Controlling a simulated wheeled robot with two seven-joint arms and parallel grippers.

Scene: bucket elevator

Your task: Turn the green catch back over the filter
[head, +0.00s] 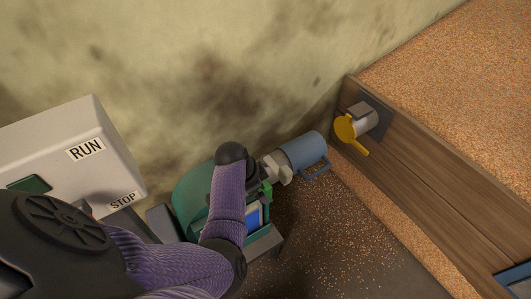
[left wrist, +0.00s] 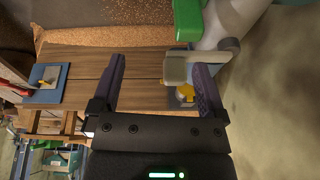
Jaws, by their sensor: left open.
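A bright green part, seemingly the catch (head: 266,190), shows beside my left wrist at the teal machine (head: 191,195). A green piece on pale grey fittings also shows at the top of the left wrist view (left wrist: 188,20). A blue cylinder (head: 303,150) with a small handle lies just beyond; I cannot tell whether it is the filter. My left gripper (left wrist: 160,66) is open, its fingers apart. A beige-grey block (left wrist: 176,68) appears between them near the right finger; contact is unclear. In the head view my forearm hides part of the machine. My right gripper is not in view.
A white RUN/STOP box (head: 85,145) stands at the left. A wooden bin (head: 440,175) of orange grain is at the right, with a yellow handle (head: 345,128) on its wall. Grain is scattered on the floor (head: 320,235). A stained wall (head: 200,60) closes the back.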

